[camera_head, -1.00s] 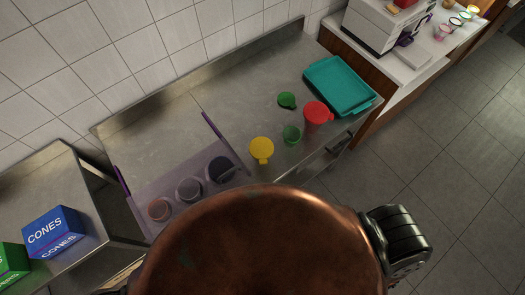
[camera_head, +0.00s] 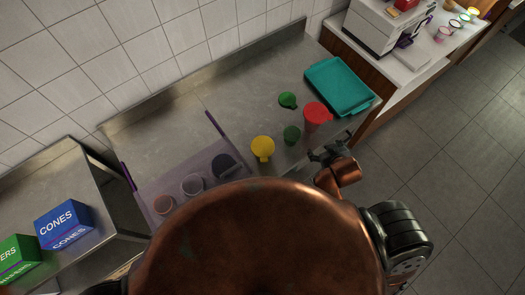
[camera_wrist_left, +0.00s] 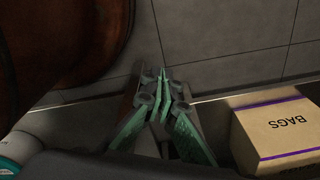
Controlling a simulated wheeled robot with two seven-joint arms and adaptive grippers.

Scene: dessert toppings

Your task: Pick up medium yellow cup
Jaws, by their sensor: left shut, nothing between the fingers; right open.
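The yellow cup (camera_head: 262,147) stands on the steel counter (camera_head: 250,85) in the head view, its round yellow top and small tab showing from above. My right gripper (camera_head: 322,154) has come in at the counter's front edge, to the right of the yellow cup and apart from it. It is open and holds nothing. My left gripper (camera_wrist_left: 164,97) shows in the left wrist view with its green fingers together and nothing between them. It is away from the counter top and out of sight in the head view.
A purple-edged rack with dark tubs (camera_head: 192,184) is left. A BAGS box (camera_wrist_left: 275,130) is near my left gripper.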

